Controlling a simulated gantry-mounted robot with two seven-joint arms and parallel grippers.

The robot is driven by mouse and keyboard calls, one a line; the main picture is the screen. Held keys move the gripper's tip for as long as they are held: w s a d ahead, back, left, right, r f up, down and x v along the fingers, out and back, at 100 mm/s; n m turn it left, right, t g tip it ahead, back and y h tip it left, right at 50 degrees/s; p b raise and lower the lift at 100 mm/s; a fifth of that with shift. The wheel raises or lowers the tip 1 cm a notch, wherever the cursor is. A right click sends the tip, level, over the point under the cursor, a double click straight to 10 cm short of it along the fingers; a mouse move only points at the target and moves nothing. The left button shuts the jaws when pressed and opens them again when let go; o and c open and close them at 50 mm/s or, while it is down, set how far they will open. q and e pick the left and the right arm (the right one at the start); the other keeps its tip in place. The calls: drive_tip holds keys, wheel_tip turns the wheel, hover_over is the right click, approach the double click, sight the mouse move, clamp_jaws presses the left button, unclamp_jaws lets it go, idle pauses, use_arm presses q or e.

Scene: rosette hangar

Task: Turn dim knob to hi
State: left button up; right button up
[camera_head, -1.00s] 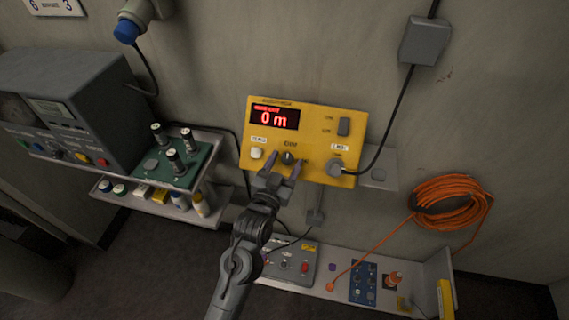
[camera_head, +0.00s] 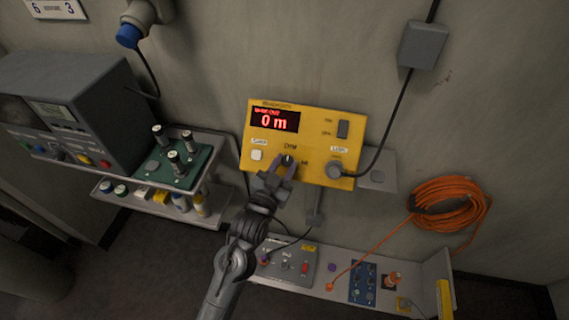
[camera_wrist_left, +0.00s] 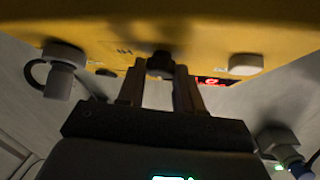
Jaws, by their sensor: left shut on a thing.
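The dim knob (camera_head: 289,160) is a small dark knob at the lower middle of the yellow panel (camera_head: 312,120) on the wall. A red display (camera_head: 274,119) on the panel reads 0 m. My left gripper (camera_head: 284,166) reaches up from below and is shut on the knob. In the left wrist view the dark knob (camera_wrist_left: 160,65) sits between the tips of my left gripper (camera_wrist_left: 160,78). The "HI" mark is too small to read surely. My right gripper is not in view.
A white button (camera_head: 257,155) and a grey plug (camera_head: 334,170) with a black cable flank the knob. A shelf with a green battery board (camera_head: 178,168) is at left. An orange cable coil (camera_head: 449,203) hangs at right. A lower shelf holds a grey box (camera_head: 287,262).

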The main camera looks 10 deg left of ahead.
use_arm(q)
drive_tip(key=m+g+h+p, duration=0.1)
drive_tip(key=m+p, duration=0.1)
drive_tip(key=m+g+h+p, duration=0.1)
drive_tip(key=m, duration=0.1)
drive_tip(key=m+h+p, duration=0.1)
drive_tip(key=m+p, duration=0.1)
drive_tip(key=shift+w+a+r+m+g+h+p, duration=0.15)
drive_tip(key=shift+a+r+m+g+h+p, duration=0.15)
drive_tip(key=shift+a+r+g+h+p, duration=0.1)
drive_tip(key=m+g+h+p, duration=0.1)
drive_tip(key=m, duration=0.1)
drive_tip(key=m+g+p, duration=0.1)
drive_tip(key=m, duration=0.1)
drive_tip(key=shift+w+a+r+g+h, duration=0.1)
drive_tip(key=shift+w+g+h, duration=0.05)
drive_tip(key=shift+g+h, duration=0.25)
drive_tip(key=shift+m+g+p, duration=0.65)
drive_tip(key=shift+m+g, duration=0.05)
drive_tip(key=shift+m, duration=0.5)
drive_tip(key=m+g, duration=0.2)
drive_tip(key=shift+w+a+r+m+p, duration=0.1)
drive_tip(key=shift+w+m+p, duration=0.1)
drive_tip(key=shift+m+p, duration=0.15)
drive_tip(key=m+g, duration=0.2)
drive_tip(key=m, duration=0.1)
drive_tip(key=shift+w, duration=0.1)
drive_tip(key=shift+m+g, duration=0.4)
drive_tip(key=shift+m, duration=0.05)
drive_tip(key=shift+y, duration=0.3)
